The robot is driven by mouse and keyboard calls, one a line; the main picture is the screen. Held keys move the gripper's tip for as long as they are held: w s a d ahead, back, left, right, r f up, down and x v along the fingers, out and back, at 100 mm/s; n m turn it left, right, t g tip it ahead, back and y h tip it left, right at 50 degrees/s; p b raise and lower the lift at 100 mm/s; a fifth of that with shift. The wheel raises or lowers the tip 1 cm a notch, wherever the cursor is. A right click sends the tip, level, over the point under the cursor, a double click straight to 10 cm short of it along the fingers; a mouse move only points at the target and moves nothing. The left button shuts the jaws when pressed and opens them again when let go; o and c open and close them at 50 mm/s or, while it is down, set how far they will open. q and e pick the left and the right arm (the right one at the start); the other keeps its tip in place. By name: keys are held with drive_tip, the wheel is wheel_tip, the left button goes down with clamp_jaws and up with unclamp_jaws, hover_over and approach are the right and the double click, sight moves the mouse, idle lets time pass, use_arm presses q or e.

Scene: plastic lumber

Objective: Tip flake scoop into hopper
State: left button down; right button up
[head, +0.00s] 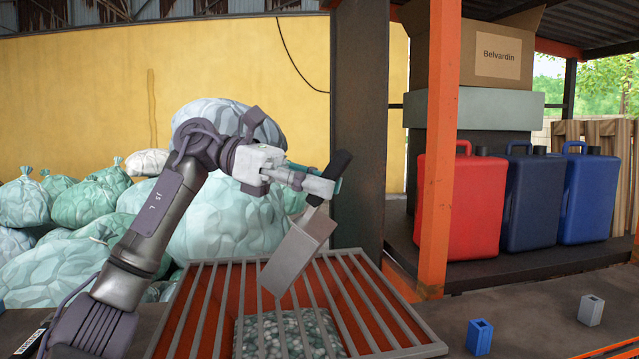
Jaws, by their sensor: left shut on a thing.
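The flake scoop (299,250) is a grey metal box-shaped scoop with a black handle (337,168). My left gripper (322,184) is shut on the scoop by its handle and holds it above the hopper. The scoop is tilted steeply, its lower end down close to the grate; its inside is hidden. The hopper (190,308) has orange-red inner walls and a grey bar grate across the top. Grey-green flakes (282,334) show below the bars at the front. My right gripper is not in view.
A dark post (358,120) stands close behind the scoop. An orange post (439,150) stands right of it, before red (460,205), navy (528,200) and blue (588,200) jerrycans. Small blue (480,337) and grey (591,310) containers stand at right. Filled bags (95,205) pile up behind left.

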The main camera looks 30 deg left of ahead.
use_arm(q)
drive_tip(key=shift+r, duration=0.1)
idle(0.4)
drive_tip(key=shift+d+y+p, duration=0.45)
drive_tip(key=shift+d+y, duration=0.05)
drive_tip(key=shift+d, duration=0.05)
drive_tip(key=w+d+f+g+y+p, duration=0.1)
drive_tip(key=d+f+y+p, duration=0.3)
drive_tip(key=d+f+y, duration=0.4)
drive_tip(key=shift+w+d+f+y, duration=0.2)
drive_tip(key=shift+d+f+y, duration=0.3)
drive_tip(key=shift+d, duration=0.75)
